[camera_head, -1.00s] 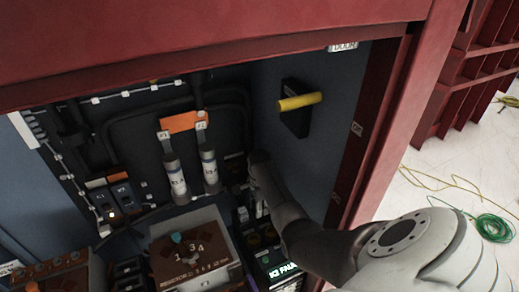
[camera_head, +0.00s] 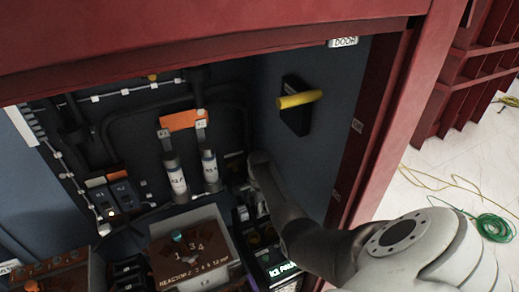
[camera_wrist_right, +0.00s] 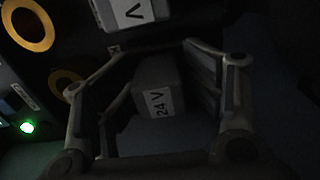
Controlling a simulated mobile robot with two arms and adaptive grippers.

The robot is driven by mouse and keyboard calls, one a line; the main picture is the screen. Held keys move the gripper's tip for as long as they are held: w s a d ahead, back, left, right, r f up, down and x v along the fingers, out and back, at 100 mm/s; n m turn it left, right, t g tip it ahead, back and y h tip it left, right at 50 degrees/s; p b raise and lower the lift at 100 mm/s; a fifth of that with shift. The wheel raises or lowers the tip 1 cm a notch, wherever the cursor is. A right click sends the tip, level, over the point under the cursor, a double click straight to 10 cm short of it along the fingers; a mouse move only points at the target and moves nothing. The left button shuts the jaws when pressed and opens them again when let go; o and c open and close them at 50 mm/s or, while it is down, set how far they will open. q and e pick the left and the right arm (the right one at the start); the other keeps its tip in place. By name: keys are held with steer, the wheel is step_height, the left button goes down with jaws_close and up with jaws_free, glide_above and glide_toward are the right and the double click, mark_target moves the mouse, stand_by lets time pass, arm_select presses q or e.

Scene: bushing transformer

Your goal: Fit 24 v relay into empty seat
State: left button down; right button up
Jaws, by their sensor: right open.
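The 24 V relay (camera_wrist_right: 158,92), a grey block with a white "24 V" label, shows in the right wrist view. It stands between the two fingers of my right gripper (camera_wrist_right: 160,85), which is open around it. Contact with the fingers cannot be made out in the dim picture. In the head view my right gripper (camera_head: 252,190) reaches down into the cabinet's right side. The relay cannot be clearly told apart there. I cannot make out the empty seat. My left gripper is not in view.
A reactor box (camera_head: 195,252) stands left of the gripper, with two upright fuses (camera_head: 209,166) behind. A yellow handle (camera_head: 299,100) juts from the right wall. In the wrist view, another white-labelled block (camera_wrist_right: 130,13) and a yellow ring (camera_wrist_right: 28,24) are near the fingers.

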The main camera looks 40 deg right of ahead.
steer(key=shift+s+a+f, duration=0.25)
steer(key=shift+s, duration=0.05)
steer(key=shift+r, duration=0.3)
step_height(320, 180, up, 13)
steer(key=shift+w+d, duration=0.2)
steer(key=shift+w, duration=0.05)
steer(key=shift+f, duration=0.1)
stand_by(0.6)
